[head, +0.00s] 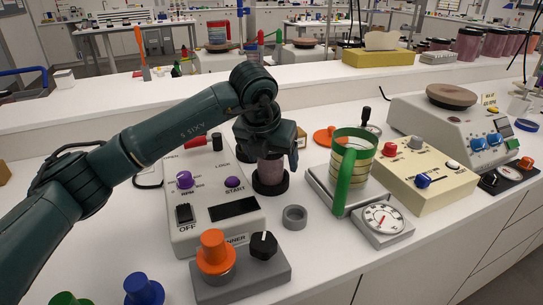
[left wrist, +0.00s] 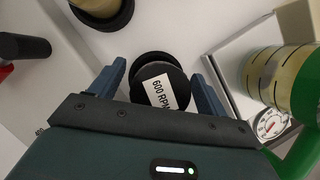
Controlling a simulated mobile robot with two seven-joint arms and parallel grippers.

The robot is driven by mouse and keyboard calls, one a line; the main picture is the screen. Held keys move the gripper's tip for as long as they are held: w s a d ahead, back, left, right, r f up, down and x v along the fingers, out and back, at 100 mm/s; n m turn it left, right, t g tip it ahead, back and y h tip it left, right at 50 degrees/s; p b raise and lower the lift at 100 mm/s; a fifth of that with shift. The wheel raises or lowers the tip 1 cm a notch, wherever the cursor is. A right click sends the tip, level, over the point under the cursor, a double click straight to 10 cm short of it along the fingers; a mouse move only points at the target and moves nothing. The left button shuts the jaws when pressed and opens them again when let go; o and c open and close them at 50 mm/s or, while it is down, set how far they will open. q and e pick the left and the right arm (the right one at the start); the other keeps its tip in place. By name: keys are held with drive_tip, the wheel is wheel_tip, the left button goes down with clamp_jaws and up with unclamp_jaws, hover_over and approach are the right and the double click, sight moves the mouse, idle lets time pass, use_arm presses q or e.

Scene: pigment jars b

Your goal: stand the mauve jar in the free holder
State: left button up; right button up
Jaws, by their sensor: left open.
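The mauve jar (head: 270,172) stands upright in a black ring-shaped base in the head view, its top hidden by my left gripper. In the left wrist view a round dark top with a white label reading "600 RPM" (left wrist: 160,90) lies between my left fingers. My left gripper (left wrist: 158,88) is open, with one finger on each side of it; contact cannot be told. Another black ring (left wrist: 102,10) with a tan inside is cut off at the top of the left wrist view. A small grey ring (head: 294,217) sits in front of the jar. My right gripper is not in view.
A cream machine (head: 215,215) with purple knobs stands left of the jar. A scale (head: 335,190) carrying a green-handled container (head: 352,165) is close on the right. A grey box with an orange knob (head: 240,275) is in front. Bare bench (head: 325,255) lies at front right.

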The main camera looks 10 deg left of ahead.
use_arm(q)
drive_tip(key=d+v, duration=0.1)
drive_tip(key=v, duration=1.2)
drive_tip(key=shift+a, duration=0.5)
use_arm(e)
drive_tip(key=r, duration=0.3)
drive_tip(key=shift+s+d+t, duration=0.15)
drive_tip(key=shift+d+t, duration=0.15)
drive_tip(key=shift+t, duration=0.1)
use_arm(q)
drive_tip(key=shift+r, duration=0.2)
